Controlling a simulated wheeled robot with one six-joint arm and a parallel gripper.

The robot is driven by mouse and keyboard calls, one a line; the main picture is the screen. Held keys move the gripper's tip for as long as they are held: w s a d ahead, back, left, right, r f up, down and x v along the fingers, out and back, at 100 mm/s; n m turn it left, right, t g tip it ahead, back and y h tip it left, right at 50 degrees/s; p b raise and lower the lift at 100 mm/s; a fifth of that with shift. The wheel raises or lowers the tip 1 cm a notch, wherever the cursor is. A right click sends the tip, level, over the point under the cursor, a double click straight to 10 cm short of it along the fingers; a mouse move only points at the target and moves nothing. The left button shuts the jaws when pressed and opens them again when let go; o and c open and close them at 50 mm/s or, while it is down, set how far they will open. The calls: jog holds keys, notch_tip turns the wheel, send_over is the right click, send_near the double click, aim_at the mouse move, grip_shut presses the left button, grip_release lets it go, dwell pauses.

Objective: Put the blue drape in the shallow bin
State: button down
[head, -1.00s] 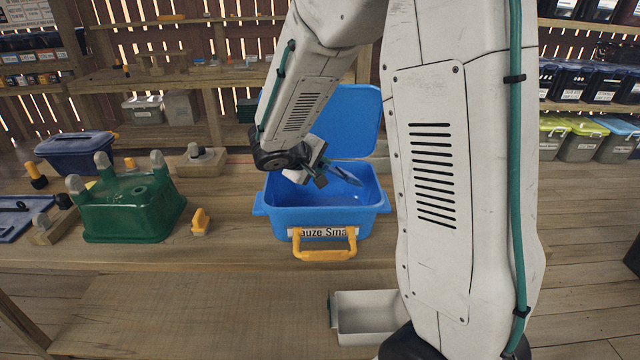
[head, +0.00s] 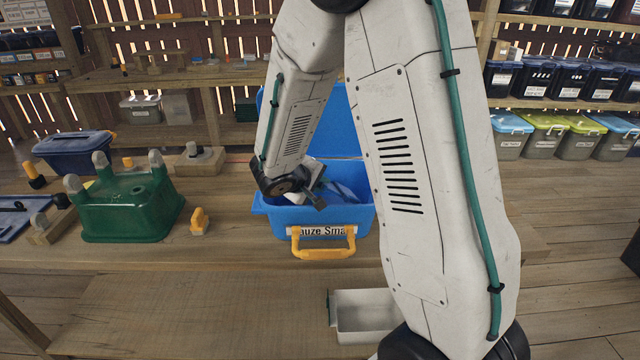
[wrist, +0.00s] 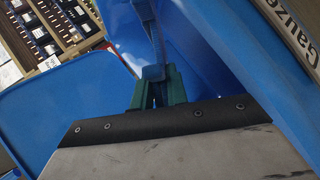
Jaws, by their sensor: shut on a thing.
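My gripper (head: 316,196) is low at the open blue bin labelled "Gauze Sma..." (head: 280,218), over its left part. In the wrist view the green fingertips of my gripper (wrist: 157,90) are shut on a thin blue piece, the blue drape (wrist: 153,72). The drape stretches ahead of the fingers against the bin's blue walls, and its edges are hard to tell from them. A low pale grey open bin (head: 365,315) sits below the bench front, partly behind my arm; its visible inside looks empty.
The blue bin's lid (wrist: 65,115) stands open at its back, and a yellow handle (head: 323,252) is on its front. An upturned green crate (head: 130,212) and a yellow clip-like piece (head: 198,221) lie to the left. A dark blue lidded bin (head: 72,152) stands further back.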

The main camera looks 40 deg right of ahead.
jog(key=shift+s+f, duration=0.25)
jog(key=shift+f, duration=0.3)
jog(key=c, duration=1.4)
grip_release()
jog(key=shift+s+a+f, duration=0.1)
jog(key=shift+w+r, duration=0.2)
jog(key=shift+r, duration=0.3)
jog(key=v, duration=1.1)
jog(key=shift+w+a+r, duration=0.1)
jog(key=shift+a+r, duration=0.1)
jog(key=shift+r, duration=0.25)
jog(key=s+d+r+m+g+y, duration=0.1)
jog(key=s+r+m+g+y, duration=0.1)
jog(key=s+r, duration=0.5)
jog(key=s+a+y, duration=0.2)
jog(key=s, duration=0.4)
jog(key=s+a+r+y, duration=0.1)
jog(key=s+a+y, duration=0.2)
jog(key=s, duration=0.4)
jog(key=s+a+r+y, duration=0.1)
jog(key=s+a+y, duration=0.2)
jog(key=s, duration=0.3)
jog(key=shift+s+a+r, duration=0.1)
jog(key=shift+s, duration=0.2)
